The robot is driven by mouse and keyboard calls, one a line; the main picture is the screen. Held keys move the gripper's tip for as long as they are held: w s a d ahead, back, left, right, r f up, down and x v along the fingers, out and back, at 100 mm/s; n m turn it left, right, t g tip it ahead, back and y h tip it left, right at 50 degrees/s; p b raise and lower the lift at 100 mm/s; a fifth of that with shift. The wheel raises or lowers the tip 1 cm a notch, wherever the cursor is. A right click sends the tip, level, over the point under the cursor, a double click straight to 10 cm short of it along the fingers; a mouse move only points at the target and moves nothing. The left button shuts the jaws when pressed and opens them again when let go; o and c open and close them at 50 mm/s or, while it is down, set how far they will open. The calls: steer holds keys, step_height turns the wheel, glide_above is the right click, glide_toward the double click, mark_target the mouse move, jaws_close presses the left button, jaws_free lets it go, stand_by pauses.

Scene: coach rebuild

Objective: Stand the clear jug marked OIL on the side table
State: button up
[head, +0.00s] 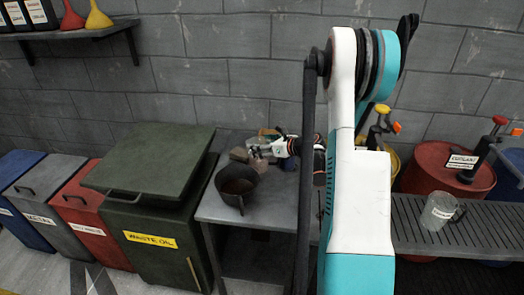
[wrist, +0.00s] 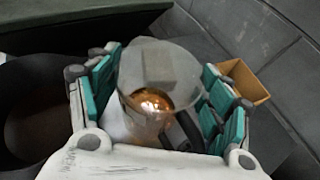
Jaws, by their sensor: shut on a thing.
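In the wrist view my gripper (wrist: 162,96) is shut on a clear jug (wrist: 140,75), with a pad on each side of it. A little amber liquid and a dark handle show in the jug. No OIL marking is readable. In the head view my gripper (head: 275,150) is over the back of the grey side table (head: 270,215). The jug is hard to make out there, and I cannot tell whether its base touches the tabletop.
A dark pot (head: 237,188) stands on the side table, close to my gripper. A small cardboard box (wrist: 243,82) is on the jug's other side. A green waste oil bin (head: 150,225) adjoins the table at left. Another clear jug (head: 438,211) stands on the right-hand slatted bench (head: 485,235).

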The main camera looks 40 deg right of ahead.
steer(key=shift+f, duration=0.5)
steer(key=o, duration=1.8)
steer(key=shift+f, duration=0.1)
steer(key=p+v, duration=0.4)
steer(key=v, duration=0.8)
